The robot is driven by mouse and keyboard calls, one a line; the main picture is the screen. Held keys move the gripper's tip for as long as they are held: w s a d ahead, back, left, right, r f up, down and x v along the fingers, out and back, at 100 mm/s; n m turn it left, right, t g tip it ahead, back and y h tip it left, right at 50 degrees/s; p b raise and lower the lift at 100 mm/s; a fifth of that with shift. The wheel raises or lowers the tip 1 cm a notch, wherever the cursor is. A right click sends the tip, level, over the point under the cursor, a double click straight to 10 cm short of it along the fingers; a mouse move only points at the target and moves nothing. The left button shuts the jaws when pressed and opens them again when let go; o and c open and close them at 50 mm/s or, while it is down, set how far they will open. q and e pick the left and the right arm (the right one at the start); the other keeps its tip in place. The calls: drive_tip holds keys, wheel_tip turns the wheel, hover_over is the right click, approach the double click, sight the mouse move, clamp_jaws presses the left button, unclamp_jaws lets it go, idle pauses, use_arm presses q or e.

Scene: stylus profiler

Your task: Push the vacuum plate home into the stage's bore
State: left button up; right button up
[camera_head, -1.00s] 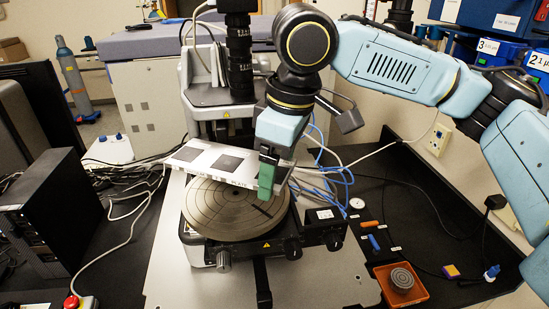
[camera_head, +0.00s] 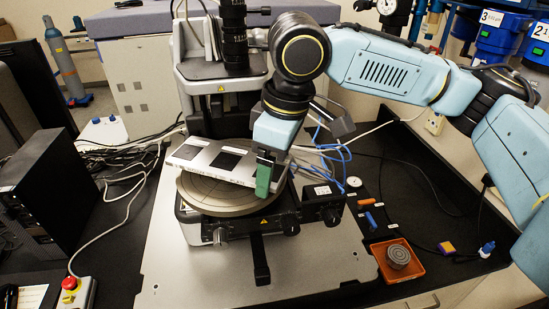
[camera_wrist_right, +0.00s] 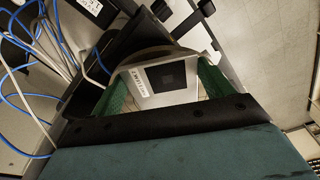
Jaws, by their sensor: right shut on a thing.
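The vacuum plate (camera_head: 208,155) is a flat silver plate with two dark squares and small print along its near edge. My right gripper (camera_head: 265,180) is shut on its right end with green fingers; the wrist view shows the plate (camera_wrist_right: 145,100) between both fingers (camera_wrist_right: 162,88). The plate lies low over the round grey stage (camera_head: 213,204), covering much of its middle and far part. I cannot tell whether it touches the stage. The bore is hidden under the plate. My left gripper is not in view.
The black microscope column (camera_head: 233,50) stands just behind the plate. Blue tubing (camera_head: 335,155) lies right of the stage. An orange tray (camera_head: 415,277) holds a grooved grey disc (camera_head: 398,255). A red stop button (camera_head: 70,284) stands at front left. The base plate is clear in front.

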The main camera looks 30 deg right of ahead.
drive_tip(key=shift+f, duration=0.55)
idle(0.6)
drive_tip(key=shift+f, duration=0.2)
drive_tip(key=shift+s+f, duration=0.15)
drive_tip(key=shift+f, duration=0.05)
idle(0.5)
drive_tip(key=shift+r+p, duration=0.6)
drive_tip(key=shift+r, duration=0.25)
